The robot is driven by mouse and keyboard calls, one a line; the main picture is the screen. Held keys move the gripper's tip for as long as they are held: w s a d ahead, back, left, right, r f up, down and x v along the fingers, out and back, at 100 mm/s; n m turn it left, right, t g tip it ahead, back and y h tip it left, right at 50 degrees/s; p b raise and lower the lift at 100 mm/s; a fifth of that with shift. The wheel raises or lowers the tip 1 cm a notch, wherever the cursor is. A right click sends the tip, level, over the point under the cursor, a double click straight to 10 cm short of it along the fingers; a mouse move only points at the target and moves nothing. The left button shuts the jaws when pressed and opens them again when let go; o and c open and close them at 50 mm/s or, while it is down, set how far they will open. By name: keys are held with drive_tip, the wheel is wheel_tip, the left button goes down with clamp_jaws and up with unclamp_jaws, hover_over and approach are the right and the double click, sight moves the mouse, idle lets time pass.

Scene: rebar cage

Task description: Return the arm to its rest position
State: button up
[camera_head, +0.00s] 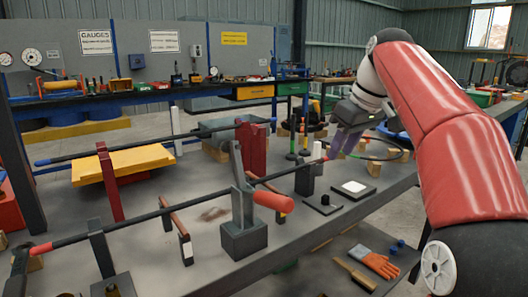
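My arm (432,95), red with black and white joints, reaches in from the right edge and bends down over the grey workbench. My gripper (340,152) is at its end, pointing down, near the right end of the front rebar (150,218). The finger area looks small and purplish against the bench. I cannot tell whether the fingers touch the bar or are apart. The front rebar lies across supports, with red marks near its ends. The rear rebar (130,145) runs behind it, on dark red uprights (251,150).
A dark clamp tool with a red handle (272,200) stands mid-bench. Orange gloves (381,265) and a brush (356,273) lie on the lower shelf. A tool-covered bench stands behind.

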drive_tip(key=s+a+f+m+t+h, duration=0.1)
drive_tip(key=s+f+m, duration=0.6)
drive_tip(key=s+f, duration=1.7)
drive_tip(key=shift+s+a+t+h, duration=0.25)
drive_tip(key=shift+s+t+h, duration=0.25)
drive_tip(key=shift+s+h, duration=0.45)
drive_tip(key=shift+s, duration=0.15)
